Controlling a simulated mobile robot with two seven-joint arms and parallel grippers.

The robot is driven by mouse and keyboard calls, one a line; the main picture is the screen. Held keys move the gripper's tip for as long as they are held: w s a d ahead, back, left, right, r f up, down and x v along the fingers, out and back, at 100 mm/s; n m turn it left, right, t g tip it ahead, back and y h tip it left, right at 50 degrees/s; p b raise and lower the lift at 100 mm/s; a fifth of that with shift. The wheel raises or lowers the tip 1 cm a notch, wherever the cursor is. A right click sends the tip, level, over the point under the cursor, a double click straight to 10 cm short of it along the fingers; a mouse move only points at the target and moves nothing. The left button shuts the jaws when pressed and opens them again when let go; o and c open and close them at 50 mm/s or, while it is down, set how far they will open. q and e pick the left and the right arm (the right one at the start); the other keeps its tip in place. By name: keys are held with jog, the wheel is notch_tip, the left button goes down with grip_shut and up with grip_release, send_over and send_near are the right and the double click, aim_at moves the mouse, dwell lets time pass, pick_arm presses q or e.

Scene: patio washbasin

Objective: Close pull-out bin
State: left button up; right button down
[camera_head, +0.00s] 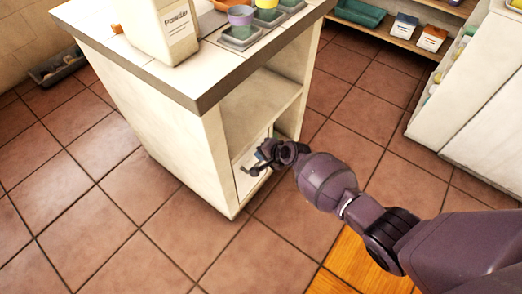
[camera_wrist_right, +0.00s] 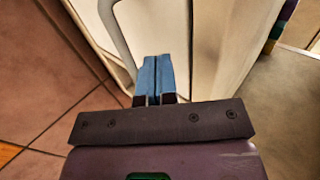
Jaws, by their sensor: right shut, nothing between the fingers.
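The pull-out bin's white front panel (camera_head: 243,182) shows low in the open side of the white cabinet (camera_head: 170,130). It looks flush or nearly flush with the cabinet's edges, but my gripper hides part of it. A curved pale handle (camera_wrist_right: 122,42) on the panel shows in the right wrist view. My right gripper (camera_head: 262,155) is at the panel, near the handle. Its blue fingertips (camera_wrist_right: 152,75) are together, with nothing between them, and point at the panel. I cannot tell whether they touch it. My left gripper is not in view.
An open shelf (camera_head: 265,105) is above the bin. A white unit (camera_head: 455,110) stands at right. The tiled floor in front is clear.

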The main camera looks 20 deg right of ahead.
pick_arm(q)
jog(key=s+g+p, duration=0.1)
jog(key=p, duration=0.3)
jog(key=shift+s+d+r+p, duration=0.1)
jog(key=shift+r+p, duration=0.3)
pick_arm(e)
jog(key=f+v, duration=0.1)
jog(key=v, duration=1)
jog(key=shift+s+d, duration=0.25)
jog(key=shift+s, duration=0.1)
